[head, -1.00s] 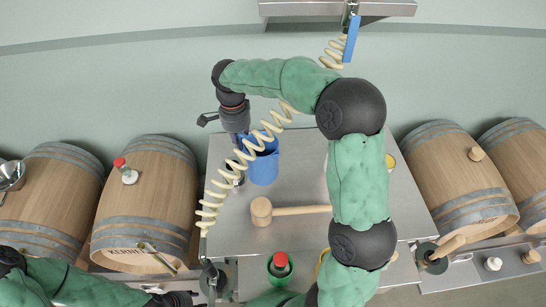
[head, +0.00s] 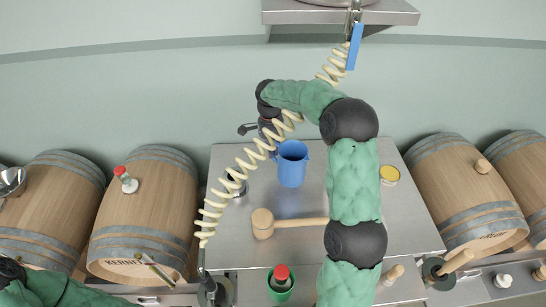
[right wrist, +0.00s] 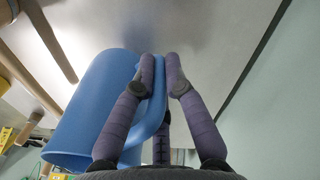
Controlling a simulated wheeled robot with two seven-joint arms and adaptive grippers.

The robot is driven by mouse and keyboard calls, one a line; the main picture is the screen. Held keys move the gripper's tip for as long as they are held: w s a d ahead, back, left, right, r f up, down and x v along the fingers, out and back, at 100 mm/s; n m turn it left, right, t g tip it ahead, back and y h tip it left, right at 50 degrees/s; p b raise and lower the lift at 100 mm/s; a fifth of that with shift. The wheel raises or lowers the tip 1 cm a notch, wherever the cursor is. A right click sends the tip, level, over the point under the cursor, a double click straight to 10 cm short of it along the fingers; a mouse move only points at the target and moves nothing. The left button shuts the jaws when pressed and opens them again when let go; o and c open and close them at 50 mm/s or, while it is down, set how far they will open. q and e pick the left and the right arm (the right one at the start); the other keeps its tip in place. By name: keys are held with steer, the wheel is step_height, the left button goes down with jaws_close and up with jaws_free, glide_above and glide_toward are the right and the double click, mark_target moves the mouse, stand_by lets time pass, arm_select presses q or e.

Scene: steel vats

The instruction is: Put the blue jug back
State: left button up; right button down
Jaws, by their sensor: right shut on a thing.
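The blue jug (head: 291,168) is over the middle of the steel worktop in the head view, mouth up, near the mallet. In the right wrist view the jug (right wrist: 90,105) fills the left side, its handle between my fingers. My right gripper (right wrist: 162,72) is shut on that handle. In the head view my right gripper (head: 273,137) is at the jug's upper left, partly behind the coiled hose. I cannot tell whether the jug's base touches the worktop. My left forearm shows at the lower left, but its gripper is out of view.
A wooden mallet (head: 292,226) lies in front of the jug. A cream coiled hose (head: 238,175) hangs across the worktop (head: 395,225). Barrels (head: 145,215) flank the worktop.

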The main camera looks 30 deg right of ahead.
steer(key=shift+d+f+b, duration=0.15)
steer(key=shift+f+b, duration=0.1)
steer(key=shift+f, duration=0.7)
steer(key=shift+d+f+b, duration=0.15)
steer(key=shift+f+b, duration=0.05)
steer(key=shift+f, duration=0.8)
steer(key=c, duration=1.3)
jaws_free()
steer(key=shift+f, duration=0.1)
step_height(320, 180, up, 12)
steer(key=p, duration=0.2)
steer(key=shift+w+r+p, duration=0.2)
steer(key=shift+w+p, duration=0.1)
steer(key=shift+w, duration=0.05)
